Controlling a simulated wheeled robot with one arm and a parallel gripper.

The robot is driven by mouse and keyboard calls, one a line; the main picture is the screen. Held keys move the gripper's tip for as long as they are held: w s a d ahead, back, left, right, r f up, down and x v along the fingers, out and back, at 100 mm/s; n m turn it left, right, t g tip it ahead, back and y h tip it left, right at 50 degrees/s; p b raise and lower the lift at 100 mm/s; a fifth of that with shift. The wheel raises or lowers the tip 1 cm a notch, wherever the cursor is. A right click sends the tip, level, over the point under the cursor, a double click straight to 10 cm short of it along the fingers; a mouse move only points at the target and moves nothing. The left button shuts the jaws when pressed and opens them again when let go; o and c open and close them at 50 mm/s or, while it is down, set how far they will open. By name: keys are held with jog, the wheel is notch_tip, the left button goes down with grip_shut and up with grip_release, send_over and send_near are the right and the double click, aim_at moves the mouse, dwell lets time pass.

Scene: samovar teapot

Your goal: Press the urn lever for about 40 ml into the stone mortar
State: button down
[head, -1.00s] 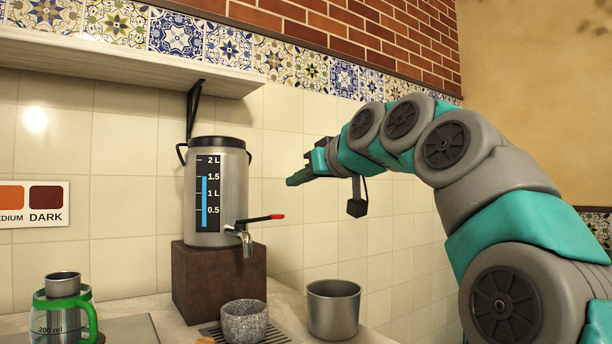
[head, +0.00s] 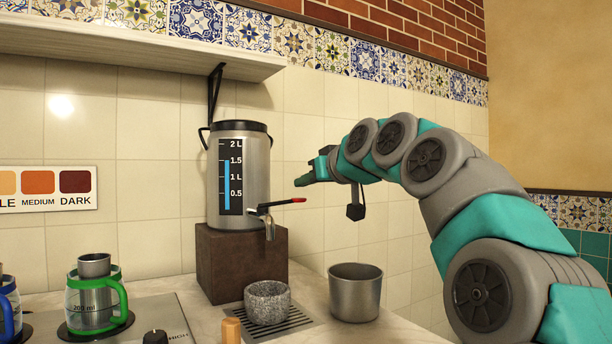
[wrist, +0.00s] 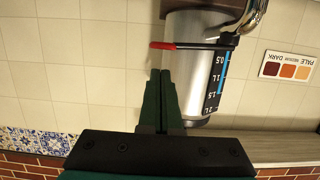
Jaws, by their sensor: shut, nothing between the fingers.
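In the wrist view, my closed fingers (wrist: 160,75) point toward the urn (wrist: 195,70) and the red-tipped lever (wrist: 165,46). No stream shows at the tap.
A steel pot (head: 355,293) stands right of the mortar. A glass jug with green handle (head: 95,300) and a blue-handled one (head: 8,310) stand on the hotplate at left. A wooden knob-like piece (head: 231,330) is in front. A shelf (head: 140,55) hangs above.

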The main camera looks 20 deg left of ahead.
jog(key=shift+f, duration=0.9)
jog(key=f+m, duration=0.2)
jog(key=f+m+g+y, duration=0.1)
jog(key=shift+w+d+f+m+b, duration=0.15)
jog(key=shift+w+f+m+b, duration=0.1)
jog(key=shift+m+b, duration=0.1)
jog(key=shift+r, duration=0.1)
dwell(0.7)
